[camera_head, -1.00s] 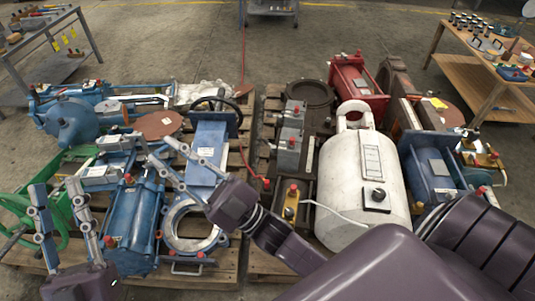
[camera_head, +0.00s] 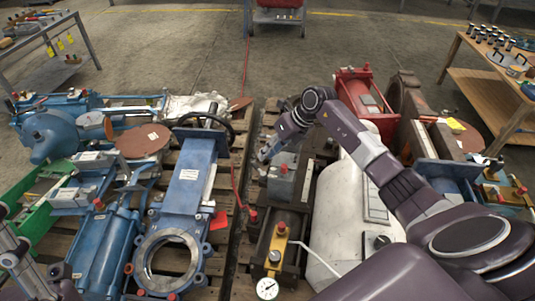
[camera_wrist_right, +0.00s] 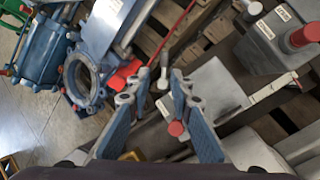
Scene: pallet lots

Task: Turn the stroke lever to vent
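My right gripper (camera_head: 266,153) reaches over the grey block (camera_head: 283,177) with red caps on the right pallet. In the right wrist view its two blue-padded fingers (camera_wrist_right: 160,78) stand apart with a gap between them. A small pale lever-like rod with a rounded end (camera_wrist_right: 163,72) shows in that gap. I cannot tell for sure that it is the stroke lever, or whether a finger touches it. A red knob (camera_wrist_right: 176,128) shows behind the fingers. My left gripper (camera_head: 30,262) is partly cut off at the lower left, and its opening is unclear.
A yellow fitting (camera_head: 279,241) with a gauge (camera_head: 267,288) stands near the front of the right pallet. A white tank (camera_head: 342,215) is partly hidden by my right arm. A blue gate valve (camera_head: 190,185) lies on the left pallet. A gap separates the pallets.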

